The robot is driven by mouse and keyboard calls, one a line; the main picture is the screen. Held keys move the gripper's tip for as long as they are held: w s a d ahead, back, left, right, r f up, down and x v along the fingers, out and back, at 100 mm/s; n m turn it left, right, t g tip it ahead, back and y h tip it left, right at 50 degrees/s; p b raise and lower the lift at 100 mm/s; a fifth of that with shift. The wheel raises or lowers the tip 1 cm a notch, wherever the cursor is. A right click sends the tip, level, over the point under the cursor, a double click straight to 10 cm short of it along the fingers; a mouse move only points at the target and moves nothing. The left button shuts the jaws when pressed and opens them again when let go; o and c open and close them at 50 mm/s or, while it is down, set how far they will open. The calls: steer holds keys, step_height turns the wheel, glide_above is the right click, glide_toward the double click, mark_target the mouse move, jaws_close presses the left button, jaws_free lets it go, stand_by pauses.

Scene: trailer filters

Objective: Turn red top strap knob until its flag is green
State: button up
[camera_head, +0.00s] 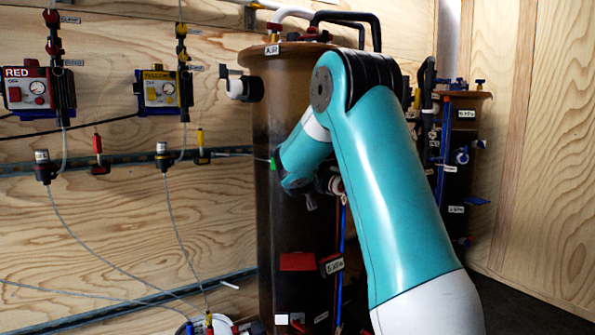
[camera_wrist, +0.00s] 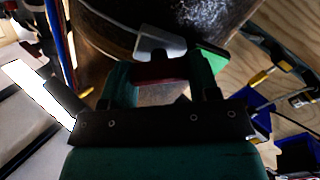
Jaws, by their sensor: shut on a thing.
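The red top strap knob (camera_wrist: 160,72) shows as a dark red bar between my fingers in the wrist view. My gripper (camera_wrist: 158,80) is shut on it, one finger at each side. A small green patch (camera_head: 273,163) also shows beside my wrist in the head view. The knob sits against the tall brown cylinder (camera_head: 283,110). In the head view my arm hides the knob and fingers. A grey-white plate (camera_wrist: 160,42) stands just behind the knob.
A red block (camera_head: 297,261) and a labelled fitting (camera_head: 331,264) sit lower on the cylinder. Left, a RED box (camera_head: 27,88) and a yellow box (camera_head: 160,90) hang on the plywood wall with thin hoses. A second brown cylinder (camera_head: 462,150) stands at right.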

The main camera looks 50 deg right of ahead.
steer(key=shift+m, duration=0.3)
steer(key=o, duration=0.9)
steer(key=shift+a, duration=0.1)
steer(key=b+v, duration=0.1)
steer(key=v, duration=1.6)
steer(key=shift+s, duration=0.25)
